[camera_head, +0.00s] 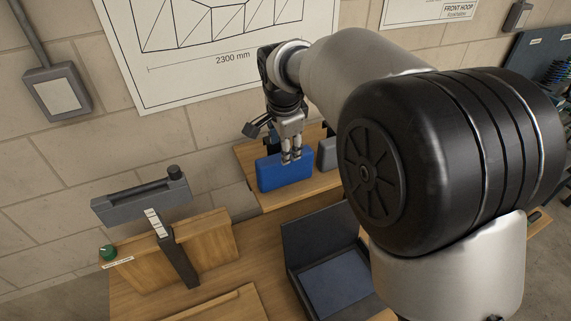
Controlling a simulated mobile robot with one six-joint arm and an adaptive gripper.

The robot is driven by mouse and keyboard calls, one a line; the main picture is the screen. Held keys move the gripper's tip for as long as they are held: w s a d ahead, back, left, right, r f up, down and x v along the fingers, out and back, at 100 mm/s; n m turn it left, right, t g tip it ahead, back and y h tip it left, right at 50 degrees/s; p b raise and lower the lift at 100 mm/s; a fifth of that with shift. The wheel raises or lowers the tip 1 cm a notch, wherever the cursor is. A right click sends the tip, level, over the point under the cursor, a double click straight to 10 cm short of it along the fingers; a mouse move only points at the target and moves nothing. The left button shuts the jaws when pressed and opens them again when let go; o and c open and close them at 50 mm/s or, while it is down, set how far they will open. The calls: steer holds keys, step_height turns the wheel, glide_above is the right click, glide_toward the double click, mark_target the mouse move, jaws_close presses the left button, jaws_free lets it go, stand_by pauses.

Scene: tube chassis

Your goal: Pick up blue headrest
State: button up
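The blue headrest (285,173) is a padded block standing upright on the wooden surface behind the main bench. My gripper (291,159) points down at it from above, and its two fingertips overlap the headrest's top edge in the picture. The fingertips look close together. I cannot tell whether they are pressed on the headrest or only beside it. The headrest's far side is hidden.
A grey block (327,153) stands just right of the headrest, and a dark one shows partly behind it. An open dark case (302,241) lies on the front bench. A grey fixture on a post (142,201) stands left. The wall is close behind.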

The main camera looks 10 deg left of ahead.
mark_target(271, 175)
steer(key=x, duration=0.5)
steer(key=shift+w+f, duration=0.25)
steer(key=shift+f, duration=0.1)
steer(key=shift+c, duration=0.5)
jaws_close()
